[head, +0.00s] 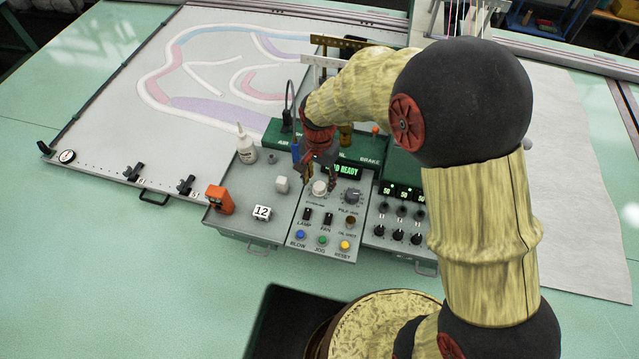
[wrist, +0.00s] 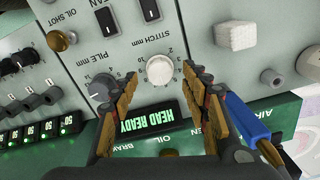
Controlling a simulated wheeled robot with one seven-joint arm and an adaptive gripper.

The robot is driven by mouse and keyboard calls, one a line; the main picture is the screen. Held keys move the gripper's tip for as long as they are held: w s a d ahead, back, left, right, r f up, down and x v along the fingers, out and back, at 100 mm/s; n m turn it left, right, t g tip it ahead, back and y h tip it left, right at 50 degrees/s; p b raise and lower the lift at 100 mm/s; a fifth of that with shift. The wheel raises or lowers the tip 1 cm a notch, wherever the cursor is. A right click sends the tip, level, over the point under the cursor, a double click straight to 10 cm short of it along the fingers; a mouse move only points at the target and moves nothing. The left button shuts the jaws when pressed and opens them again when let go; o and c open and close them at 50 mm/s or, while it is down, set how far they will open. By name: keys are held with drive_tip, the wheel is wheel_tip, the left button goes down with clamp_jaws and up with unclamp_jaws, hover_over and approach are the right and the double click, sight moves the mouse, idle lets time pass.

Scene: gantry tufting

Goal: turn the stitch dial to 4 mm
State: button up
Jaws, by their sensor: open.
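The stitch dial (wrist: 160,70) is a small pale round knob under the "STITCH MM" lettering in the wrist view, which shows the panel upside down. In the head view the dial (head: 319,187) sits on the grey control panel, left of the darker pile dial (head: 351,196). My gripper (wrist: 160,73) is open, with one finger on each side of the stitch dial. A gap shows on both sides. In the head view my gripper (head: 318,177) hangs just over the dial. The dial's pointer and setting are too small to read.
The pile dial (wrist: 98,88) lies close beside one finger. The lit "HEAD READY" display (wrist: 140,123) is behind. A white cube (head: 282,184), a "12" block (head: 262,212), an orange device (head: 220,198) and a white bottle (head: 246,150) stand on the left. Lamp and fan switches (head: 317,216) lie in front.

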sight(319, 186)
drive_tip(key=shift+f, duration=1.55)
drive_tip(key=shift+c, duration=0.7)
drive_tip(key=c, duration=1)
